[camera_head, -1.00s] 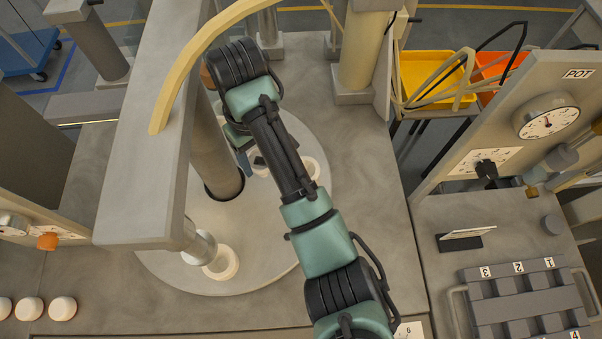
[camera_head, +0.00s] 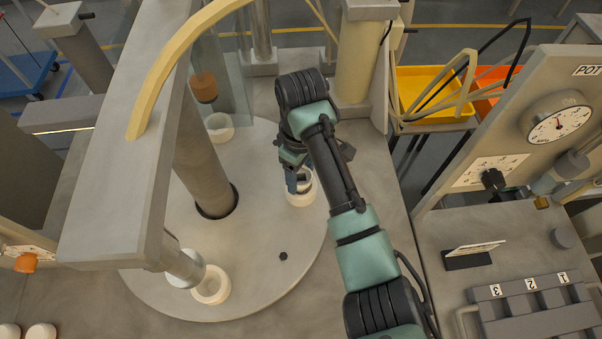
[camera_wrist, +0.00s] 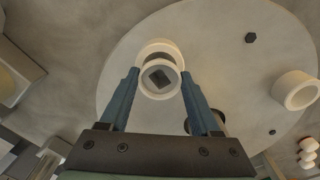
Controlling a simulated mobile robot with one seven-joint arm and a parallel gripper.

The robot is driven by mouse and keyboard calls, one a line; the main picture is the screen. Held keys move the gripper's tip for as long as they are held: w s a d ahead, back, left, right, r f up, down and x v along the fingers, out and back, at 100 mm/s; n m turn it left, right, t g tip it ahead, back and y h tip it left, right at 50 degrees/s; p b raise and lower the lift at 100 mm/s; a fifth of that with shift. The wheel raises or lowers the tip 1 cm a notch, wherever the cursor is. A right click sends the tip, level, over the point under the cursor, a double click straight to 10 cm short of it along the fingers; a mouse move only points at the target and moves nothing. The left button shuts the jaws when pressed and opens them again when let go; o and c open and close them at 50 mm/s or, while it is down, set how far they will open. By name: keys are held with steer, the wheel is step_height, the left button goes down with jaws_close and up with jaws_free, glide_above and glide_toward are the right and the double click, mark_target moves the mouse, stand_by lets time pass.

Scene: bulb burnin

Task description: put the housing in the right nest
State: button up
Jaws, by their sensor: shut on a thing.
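The housing (camera_wrist: 160,91) is a pale round cup with a dark square shape inside. My gripper (camera_wrist: 160,79) is shut on it, one blue finger on each side. In the head view my gripper (camera_head: 297,184) is over the right side of the round turntable (camera_head: 262,285), at the right nest (camera_head: 303,201), a cream ring. In the wrist view the nest's ring (camera_wrist: 158,45) shows just beyond the housing, overlapped by it and slightly offset. The housing looks close above the nest; I cannot tell whether they touch. My arm and fingers hide much of the housing in the head view.
Other cream nests sit at the turntable's front left (camera_head: 211,287) and back (camera_head: 218,127). A thick grey column (camera_head: 205,170) and overhead beam (camera_head: 120,190) stand left of my gripper. A dark knob (camera_head: 283,256) sits on otherwise clear turntable surface in front.

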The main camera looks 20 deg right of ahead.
steer(key=shift+f, duration=0.5)
steer(key=o, duration=1.3)
steer(key=shift+f, duration=0.1)
step_height(320, 180, up, 12)
steer(key=p, duration=0.3)
steer(key=shift+r+p, duration=0.2)
steer(key=shift+p, duration=0.1)
